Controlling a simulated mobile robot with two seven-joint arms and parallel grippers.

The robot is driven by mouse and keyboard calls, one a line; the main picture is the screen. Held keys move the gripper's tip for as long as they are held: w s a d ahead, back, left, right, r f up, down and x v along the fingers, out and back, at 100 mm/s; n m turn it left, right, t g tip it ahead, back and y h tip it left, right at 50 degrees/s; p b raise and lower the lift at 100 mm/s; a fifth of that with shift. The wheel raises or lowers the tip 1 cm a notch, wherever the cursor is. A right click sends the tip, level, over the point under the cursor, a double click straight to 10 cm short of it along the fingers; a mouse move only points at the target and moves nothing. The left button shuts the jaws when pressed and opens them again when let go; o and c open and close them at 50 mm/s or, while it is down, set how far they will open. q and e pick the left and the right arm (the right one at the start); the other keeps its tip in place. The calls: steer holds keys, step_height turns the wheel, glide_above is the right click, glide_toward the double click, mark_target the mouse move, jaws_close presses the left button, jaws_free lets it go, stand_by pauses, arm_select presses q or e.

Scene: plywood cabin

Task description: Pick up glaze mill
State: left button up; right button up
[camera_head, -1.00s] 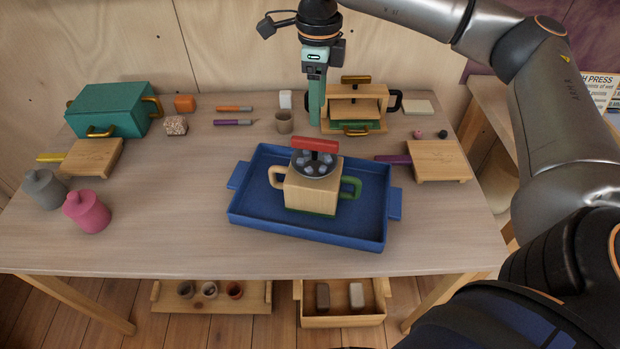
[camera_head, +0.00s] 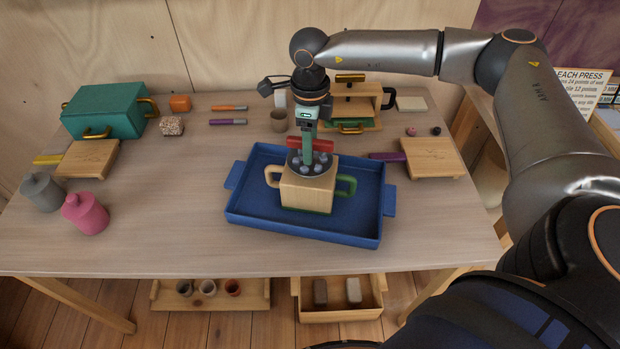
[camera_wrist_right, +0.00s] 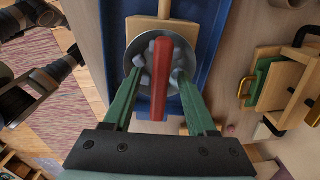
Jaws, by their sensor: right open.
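The glaze mill (camera_head: 306,192) is a pale wooden box with a tan handle on the left, a green handle on the right, and a round grey bowl of pale lumps on top. A red bar (camera_wrist_right: 161,70) crosses the bowl. The mill stands upright in a blue tray (camera_head: 250,222). My right gripper (camera_head: 308,152) points down over the bowl. In the right wrist view its green fingers (camera_wrist_right: 158,76) are open, one on each side of the red bar, with gaps visible. Part of the bar is hidden behind the gripper in the head view. My left gripper is not in view.
A wooden press (camera_head: 352,105) stands close behind my right gripper, with a cup (camera_head: 278,122) beside it. A paddle board (camera_head: 432,158) lies right of the tray. A teal box (camera_head: 105,112) and pink jar (camera_head: 86,213) stand left.

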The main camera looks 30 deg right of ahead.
steer(key=shift+c, duration=0.3)
jaws_close()
steer(key=shift+w+r, duration=0.1)
stand_by(0.9)
